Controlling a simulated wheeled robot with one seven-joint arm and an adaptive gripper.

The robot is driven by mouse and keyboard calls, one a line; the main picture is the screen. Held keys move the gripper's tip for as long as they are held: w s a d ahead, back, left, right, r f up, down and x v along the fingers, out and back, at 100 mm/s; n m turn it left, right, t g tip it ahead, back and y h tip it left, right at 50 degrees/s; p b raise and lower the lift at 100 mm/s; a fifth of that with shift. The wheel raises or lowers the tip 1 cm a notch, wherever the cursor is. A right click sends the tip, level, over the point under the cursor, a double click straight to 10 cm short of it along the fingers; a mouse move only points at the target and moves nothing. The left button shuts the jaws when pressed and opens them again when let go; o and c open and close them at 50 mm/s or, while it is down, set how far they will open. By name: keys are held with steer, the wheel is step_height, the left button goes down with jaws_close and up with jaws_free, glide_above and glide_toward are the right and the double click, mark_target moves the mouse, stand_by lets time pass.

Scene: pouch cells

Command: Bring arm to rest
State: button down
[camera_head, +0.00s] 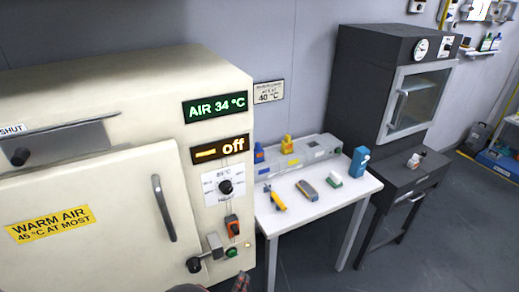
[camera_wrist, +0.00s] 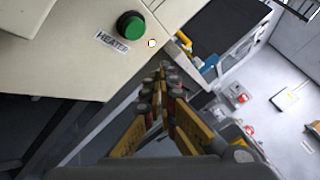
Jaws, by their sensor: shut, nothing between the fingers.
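My gripper (camera_wrist: 165,85) is shut and empty in the wrist view, its yellow and grey fingers meeting at the tips. It is close to the cream warm-air cabinet's front, beside and below the green button (camera_wrist: 131,25) marked HEATER. In the head view only a small part of my arm shows at the bottom edge, in front of the cabinet (camera_head: 110,90). The cabinet's display reads AIR 34 °C and the one below reads off. Its door (camera_head: 90,225) looks closed, with a vertical handle (camera_head: 164,208).
A white table (camera_head: 300,215) right of the cabinet holds a grey box, a blue bottle (camera_head: 359,161) and several small items. A dark oven (camera_head: 375,80) on a stand is farther right. Open floor (camera_head: 440,240) lies at the lower right.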

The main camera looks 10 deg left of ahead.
steer(key=s+d+f+m+g+h, duration=0.3)
steer(key=s+d+m+g+h, duration=0.15)
steer(key=d+m, duration=0.4)
steer(key=s+d+r+m+g+h, duration=0.2)
steer(key=s+d+r+m+g, duration=0.55)
steer(key=d+m+g, duration=0.4)
steer(key=s+r+m+g+y, duration=0.1)
steer(key=s+r+m+y, duration=0.2)
steer(key=r+m+y, duration=0.35)
steer(key=s+r+m+g+y, duration=0.1)
steer(key=s+r+m+y, duration=0.2)
steer(key=r+m, duration=0.65)
steer(key=d+r+m+t+y, duration=0.1)
steer(key=d+r+m+t, duration=0.4)
steer(key=d+r, duration=0.5)
step_height(320, 180, up, 4)
steer(key=shift+s+r+m+y, duration=0.1)
steer(key=shift+s+m+y, duration=0.2)
steer(key=shift+m, duration=0.7)
